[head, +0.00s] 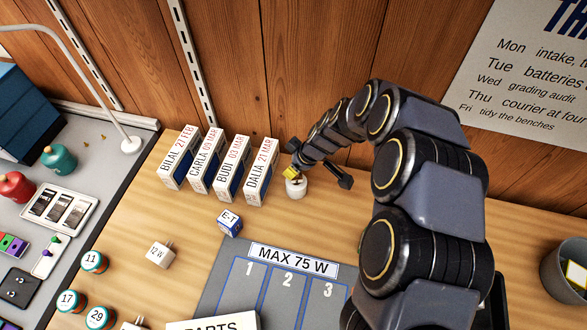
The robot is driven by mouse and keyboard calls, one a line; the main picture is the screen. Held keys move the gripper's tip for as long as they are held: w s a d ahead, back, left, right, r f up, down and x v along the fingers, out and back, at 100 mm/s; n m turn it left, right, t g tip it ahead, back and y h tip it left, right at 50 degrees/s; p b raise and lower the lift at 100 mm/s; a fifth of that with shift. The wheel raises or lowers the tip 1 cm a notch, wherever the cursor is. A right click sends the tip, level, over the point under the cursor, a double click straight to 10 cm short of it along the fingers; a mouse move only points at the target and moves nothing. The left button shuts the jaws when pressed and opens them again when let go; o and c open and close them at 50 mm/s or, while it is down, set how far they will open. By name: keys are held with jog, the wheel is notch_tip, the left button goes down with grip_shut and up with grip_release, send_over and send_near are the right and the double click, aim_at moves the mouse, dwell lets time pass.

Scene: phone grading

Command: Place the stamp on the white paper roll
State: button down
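A small white cylinder (296,188), which looks like the white paper roll, stands upright on the wooden bench right of the row of boxes. A small yellow block (291,171), possibly the stamp, shows at its top and appears to rest on it; contact is too small to confirm. My gripper (318,164) is right at the roll, above and slightly to its right. Its two dark fingers are spread wide apart, one behind and left, one to the right. I see nothing held between them.
Several labelled white boxes (218,170) stand close left of the roll. A blue-and-white cube (230,222) and a grey "MAX 75 W" mat (235,268) lie in front. A grey cup (568,270) stands far right. The wooden wall (300,60) is close behind.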

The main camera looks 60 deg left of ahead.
jog(key=shift+f, duration=0.5)
jog(key=shift+f, duration=0.1)
jog(key=c, duration=1.1)
grip_release()
jog(key=shift+v, duration=6.2)
